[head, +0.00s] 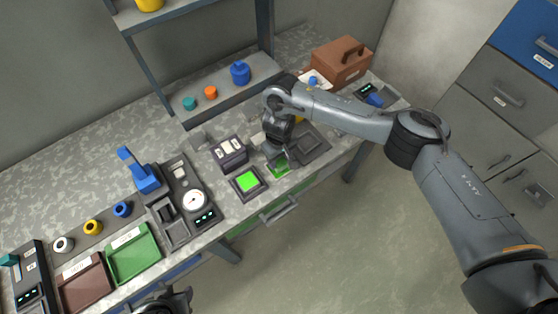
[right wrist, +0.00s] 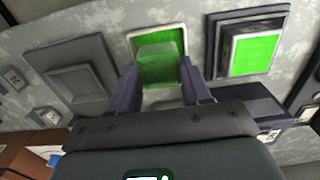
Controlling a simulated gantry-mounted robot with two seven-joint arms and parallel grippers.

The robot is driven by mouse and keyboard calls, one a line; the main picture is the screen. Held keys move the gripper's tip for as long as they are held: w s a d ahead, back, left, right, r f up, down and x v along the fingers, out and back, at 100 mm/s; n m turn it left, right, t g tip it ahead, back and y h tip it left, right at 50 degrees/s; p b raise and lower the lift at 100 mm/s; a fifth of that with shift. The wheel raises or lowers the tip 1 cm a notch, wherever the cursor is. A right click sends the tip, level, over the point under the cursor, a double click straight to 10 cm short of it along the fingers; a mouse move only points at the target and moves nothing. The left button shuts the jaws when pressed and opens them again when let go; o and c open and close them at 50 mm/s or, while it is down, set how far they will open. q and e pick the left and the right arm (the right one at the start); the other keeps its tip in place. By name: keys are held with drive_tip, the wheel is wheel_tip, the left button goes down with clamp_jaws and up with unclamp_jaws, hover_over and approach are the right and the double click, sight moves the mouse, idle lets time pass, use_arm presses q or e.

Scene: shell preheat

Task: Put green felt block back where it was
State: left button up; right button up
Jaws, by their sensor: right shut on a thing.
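My right gripper (head: 276,156) points down at the workbench's front part. In the right wrist view its two fingers (right wrist: 160,92) are shut on a green block (right wrist: 158,66), which I take to be the green felt block. Behind the block lies a pale-rimmed green pad (right wrist: 171,38); it also shows in the head view (head: 279,171). I cannot tell whether the block touches the pad. Beside it stands a dark-framed holder with a bright green face (head: 247,181), also in the right wrist view (right wrist: 252,54). My left gripper (head: 172,301) is partly cut off at the bottom edge.
An empty grey recessed tray (head: 308,146) lies right of the gripper; it also shows in the wrist view (right wrist: 78,78). A dark box with white labels (head: 230,152) stands behind the holder. A gauge device (head: 194,200) and green tray (head: 134,255) are left. A brown case (head: 342,62) stands behind.

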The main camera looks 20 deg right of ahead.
drive_tip(key=shift+f, duration=0.7)
use_arm(q)
drive_tip(key=shift+a+f, duration=0.15)
drive_tip(key=shift+f, duration=0.3)
use_arm(e)
drive_tip(key=shift+r, duration=0.1)
use_arm(q)
drive_tip(key=shift+r, duration=0.1)
use_arm(e)
drive_tip(key=o, duration=0.9)
drive_tip(key=shift+f, duration=0.2)
drive_tip(key=shift+o, duration=0.2)
